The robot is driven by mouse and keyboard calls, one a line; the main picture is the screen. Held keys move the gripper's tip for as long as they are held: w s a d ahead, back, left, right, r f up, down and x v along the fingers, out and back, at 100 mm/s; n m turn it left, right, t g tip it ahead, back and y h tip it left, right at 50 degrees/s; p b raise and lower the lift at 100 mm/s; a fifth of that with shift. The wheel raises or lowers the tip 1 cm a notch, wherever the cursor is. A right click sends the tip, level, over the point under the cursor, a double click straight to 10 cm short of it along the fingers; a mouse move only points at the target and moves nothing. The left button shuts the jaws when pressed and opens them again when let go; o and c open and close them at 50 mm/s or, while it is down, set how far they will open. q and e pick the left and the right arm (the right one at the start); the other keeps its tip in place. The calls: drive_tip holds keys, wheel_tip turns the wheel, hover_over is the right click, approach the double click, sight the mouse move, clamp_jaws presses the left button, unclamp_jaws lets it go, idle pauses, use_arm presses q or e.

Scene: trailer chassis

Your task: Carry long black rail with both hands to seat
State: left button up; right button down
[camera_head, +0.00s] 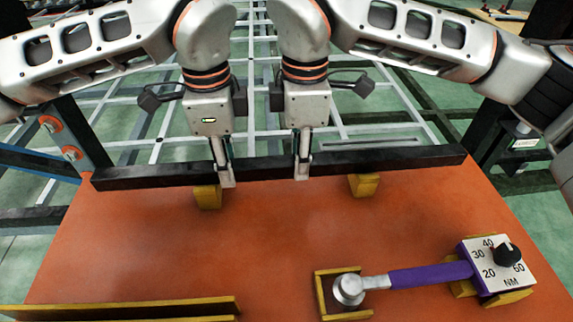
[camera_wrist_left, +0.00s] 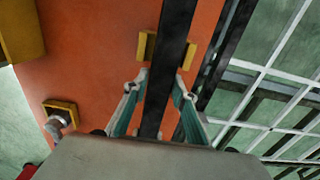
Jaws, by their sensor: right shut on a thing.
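The long black rail (camera_head: 400,160) lies across the far side of the orange table, roughly level. Its ends reach past the table's sides. My left gripper (camera_head: 223,170) points down with its fingers on either side of the rail, left of its middle. In the left wrist view, the fingertips (camera_wrist_left: 161,80) are close against both sides of the rail (camera_wrist_left: 172,35); I cannot tell whether they press on it. My right gripper (camera_head: 303,163) is shut on the rail near its middle, a short way right of the left one.
Two yellow blocks (camera_head: 207,197) (camera_head: 364,185) stand by the rail's near side. A purple-handled torque wrench (camera_head: 430,274) rests in yellow holders at the right front. A long yellow holder (camera_head: 120,310) is at the left front. The middle of the orange table (camera_head: 260,250) is clear. A white frame grid (camera_head: 345,110) lies beyond.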

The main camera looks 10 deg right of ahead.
use_arm(q)
drive_tip(key=shift+o, duration=1.3)
use_arm(e)
drive_tip(key=shift+r, duration=0.15)
use_arm(q)
wheel_tip(320, 180, up, 12)
use_arm(e)
drive_tip(key=c, duration=1.6)
unclamp_jaws()
drive_tip(key=shift+c, duration=0.2)
